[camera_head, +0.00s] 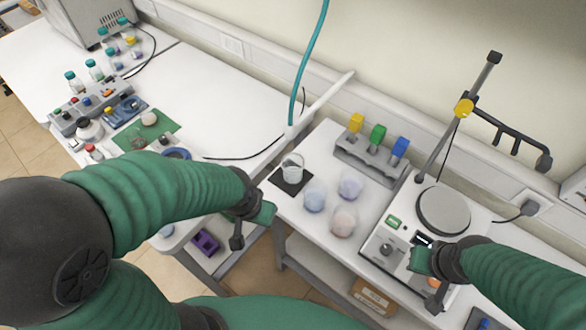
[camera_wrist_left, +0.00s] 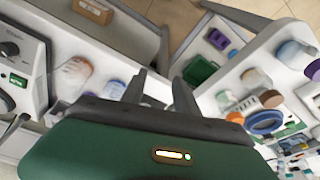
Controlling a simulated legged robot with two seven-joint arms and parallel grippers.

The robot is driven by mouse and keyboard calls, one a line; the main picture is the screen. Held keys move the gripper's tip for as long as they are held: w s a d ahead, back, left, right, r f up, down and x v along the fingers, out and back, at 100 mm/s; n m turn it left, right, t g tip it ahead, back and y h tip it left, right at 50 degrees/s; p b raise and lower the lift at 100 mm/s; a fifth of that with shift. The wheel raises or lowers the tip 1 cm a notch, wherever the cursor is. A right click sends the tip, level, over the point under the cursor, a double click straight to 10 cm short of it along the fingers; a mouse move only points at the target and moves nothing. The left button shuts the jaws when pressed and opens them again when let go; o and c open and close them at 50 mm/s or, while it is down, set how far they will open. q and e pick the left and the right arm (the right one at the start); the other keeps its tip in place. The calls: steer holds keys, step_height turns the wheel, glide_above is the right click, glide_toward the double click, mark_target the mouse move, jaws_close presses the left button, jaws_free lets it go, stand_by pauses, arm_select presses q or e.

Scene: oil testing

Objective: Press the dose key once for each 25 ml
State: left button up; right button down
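In the head view a glass beaker (camera_head: 291,167) stands on a black pad (camera_head: 285,185) on the middle bench, below a hanging teal hose (camera_head: 310,60). Behind it is a grey rack (camera_head: 362,162) with yellow, green and blue blocks. I cannot tell which part is the dose key. My left gripper (camera_head: 248,222) hangs in front of the bench, left of and nearer than the beaker. In the left wrist view its two fingers (camera_wrist_left: 159,82) are apart with nothing between them. My right gripper (camera_head: 430,260) is over the front panel of the hotplate (camera_head: 443,210); its fingers are mostly hidden.
Tubs of blue (camera_head: 314,200), violet (camera_head: 349,186) and pinkish (camera_head: 343,221) contents stand near the beaker. A stand rod (camera_head: 470,95) rises behind the hotplate. The left bench holds bottles, a control box (camera_head: 97,105) and a green mat (camera_head: 160,125). A gap separates the benches.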

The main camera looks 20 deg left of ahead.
arm_select(q)
jaws_close()
stand_by(1.8)
